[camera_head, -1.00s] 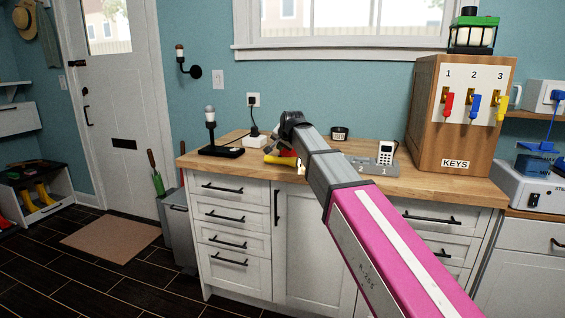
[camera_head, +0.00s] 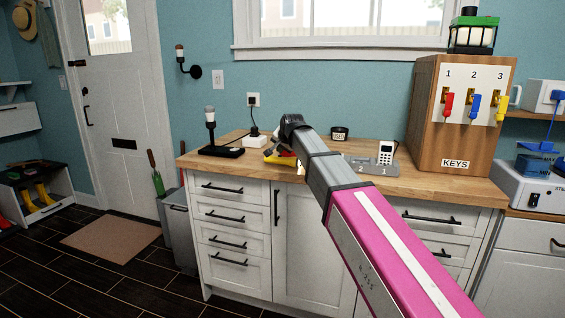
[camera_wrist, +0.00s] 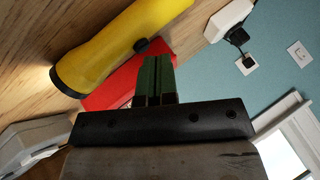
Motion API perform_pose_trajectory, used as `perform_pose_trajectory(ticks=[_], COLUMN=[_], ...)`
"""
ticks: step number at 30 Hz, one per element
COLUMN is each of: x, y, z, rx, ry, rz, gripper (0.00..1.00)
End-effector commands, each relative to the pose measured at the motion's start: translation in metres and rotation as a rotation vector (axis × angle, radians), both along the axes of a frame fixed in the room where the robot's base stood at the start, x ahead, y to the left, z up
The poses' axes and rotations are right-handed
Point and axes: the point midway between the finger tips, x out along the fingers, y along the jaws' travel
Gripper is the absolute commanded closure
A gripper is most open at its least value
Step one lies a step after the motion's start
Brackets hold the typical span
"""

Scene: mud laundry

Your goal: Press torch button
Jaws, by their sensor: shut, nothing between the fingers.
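A yellow torch (camera_wrist: 115,45) lies on the wooden counter, large in the wrist view. Its small black button (camera_wrist: 141,45) is on the side facing my gripper. A pale glow shows on the wood at the torch's left end. My gripper (camera_wrist: 155,68) is shut and empty, its green fingertips just below the button in the picture. I cannot tell whether they touch it. In the head view the torch (camera_head: 285,161) is partly hidden behind my arm.
A red object (camera_wrist: 120,87) lies right behind the fingertips. A white plug adapter (camera_head: 254,139) and a black-based lamp stand (camera_head: 221,151) are nearby. A grey holder with a white handset (camera_head: 385,153) and the wooden KEYS cabinet (camera_head: 427,115) stand to the right.

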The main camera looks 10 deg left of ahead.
Motion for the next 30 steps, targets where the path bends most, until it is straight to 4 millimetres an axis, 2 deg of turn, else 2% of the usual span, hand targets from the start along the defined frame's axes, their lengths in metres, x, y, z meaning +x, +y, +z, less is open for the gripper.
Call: perform_pose_trajectory(ticks=[17, 30], x=[0.0, 0.0], y=[0.0, 0.0], z=[-0.004, 0.013], rx=[0.0, 0.001], ry=[0.0, -0.001], rz=[0.0, 0.0], gripper=[1.0, 1.0])
